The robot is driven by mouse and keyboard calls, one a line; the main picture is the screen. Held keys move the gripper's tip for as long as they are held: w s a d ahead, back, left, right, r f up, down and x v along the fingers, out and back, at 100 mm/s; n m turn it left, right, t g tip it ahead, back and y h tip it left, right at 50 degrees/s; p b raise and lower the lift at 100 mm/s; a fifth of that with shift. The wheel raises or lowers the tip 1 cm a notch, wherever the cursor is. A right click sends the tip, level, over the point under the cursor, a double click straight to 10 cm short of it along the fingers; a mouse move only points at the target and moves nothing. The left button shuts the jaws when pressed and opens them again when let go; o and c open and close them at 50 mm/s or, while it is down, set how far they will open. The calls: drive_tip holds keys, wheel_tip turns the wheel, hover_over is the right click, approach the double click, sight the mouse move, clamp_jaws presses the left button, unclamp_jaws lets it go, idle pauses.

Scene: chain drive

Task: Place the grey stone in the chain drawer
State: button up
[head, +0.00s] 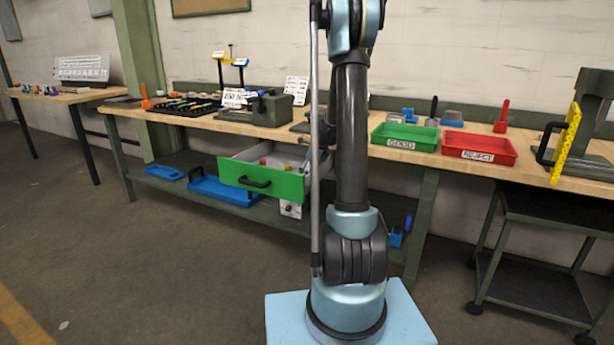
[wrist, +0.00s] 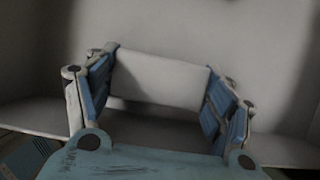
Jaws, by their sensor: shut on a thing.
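In the wrist view my gripper (wrist: 160,88) is closed on a pale grey block, the grey stone (wrist: 160,74), with a blue-padded finger on each side of it. Grey surfaces surround it there, and I cannot tell whether the stone touches them. In the head view a green-fronted drawer (head: 262,181) with a black handle is pulled out below the bench. Small red and yellow items show inside it. I cannot tell from its look whether it is the chain drawer. My gripper and the stone are not clearly visible in the head view; my arm blocks part of the area.
The wooden bench (head: 205,120) runs along the wall. A green tray (head: 405,137) and a red tray (head: 480,149) stand on it to the right. Blue bins (head: 222,190) lie on the lower shelf. A dark cart (head: 540,210) stands at right. The left floor is clear.

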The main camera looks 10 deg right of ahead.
drive_tip(key=shift+f, duration=0.2)
drive_tip(key=o, duration=1.4)
drive_tip(key=shift+f, duration=0.15)
drive_tip(key=shift+r, duration=0.4)
drive_tip(key=v, duration=1.7)
drive_tip(key=s+a+r+n, duration=0.1)
drive_tip(key=s+a+n, duration=0.15)
drive_tip(key=s, duration=0.25)
drive_tip(key=s+a+n, duration=0.1)
drive_tip(key=s+n, duration=0.2)
drive_tip(key=s, duration=0.3)
drive_tip(key=s+f+n+h, duration=0.1)
drive_tip(key=s+f+n, duration=0.3)
drive_tip(key=s, duration=0.5)
drive_tip(key=s+a+f+n+h, duration=0.1)
drive_tip(key=s+f+n, duration=0.3)
drive_tip(key=s+n, duration=0.5)
drive_tip(key=s+a+f+n+h, duration=0.1)
drive_tip(key=s+f+n, duration=0.4)
drive_tip(key=s, duration=0.6)
drive_tip(key=shift+n+h, duration=0.3)
drive_tip(key=shift+n, duration=0.65)
